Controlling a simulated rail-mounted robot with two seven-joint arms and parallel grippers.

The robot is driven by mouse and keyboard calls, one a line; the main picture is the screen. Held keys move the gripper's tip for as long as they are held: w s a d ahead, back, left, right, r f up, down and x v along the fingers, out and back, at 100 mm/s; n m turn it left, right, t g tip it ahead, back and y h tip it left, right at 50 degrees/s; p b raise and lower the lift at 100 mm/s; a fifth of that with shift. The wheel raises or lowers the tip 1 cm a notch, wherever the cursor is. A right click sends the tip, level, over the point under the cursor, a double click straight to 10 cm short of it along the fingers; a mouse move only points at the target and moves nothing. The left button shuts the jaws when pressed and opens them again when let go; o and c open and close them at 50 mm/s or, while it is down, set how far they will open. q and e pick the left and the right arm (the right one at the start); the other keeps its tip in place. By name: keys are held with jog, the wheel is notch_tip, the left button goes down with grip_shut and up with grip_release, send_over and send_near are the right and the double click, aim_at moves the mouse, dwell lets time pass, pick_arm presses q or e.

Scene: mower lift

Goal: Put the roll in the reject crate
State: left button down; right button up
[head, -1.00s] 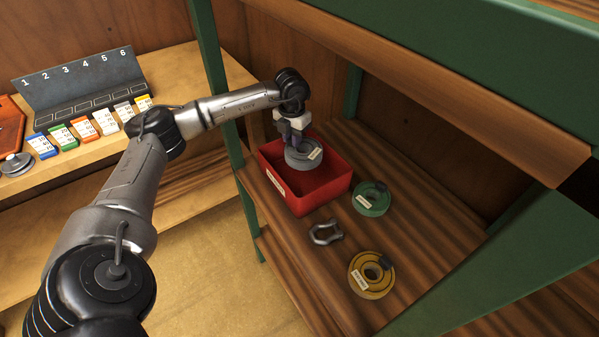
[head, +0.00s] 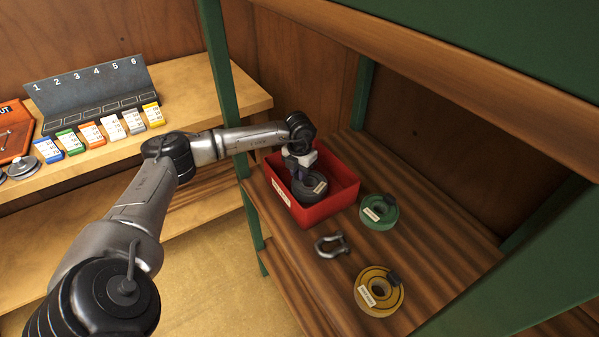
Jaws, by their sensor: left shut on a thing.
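The dark grey roll (head: 311,187) with a white label is inside the red reject crate (head: 331,208), low between its walls. My left gripper (head: 302,173) reaches down into the crate and is shut on the roll's left side. The fingertips are partly hidden by the gripper body and the roll. I cannot tell whether the roll touches the crate floor. My right gripper is not in view.
On the same shelf stand a green roll (head: 379,212) right of the crate, a metal shackle (head: 331,244) in front, and a yellow roll (head: 379,291) nearer. A green post (head: 224,100) stands left of the crate. A workbench holds a numbered rack (head: 92,97) and coloured cards.

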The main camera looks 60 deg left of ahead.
pick_arm(q)
jog(key=c, duration=1)
grip_release()
notch_tip(320, 180, up, 12)
jog(key=p, duration=0.2)
jog(key=shift+p, duration=0.35)
jog(key=shift+r, duration=0.1)
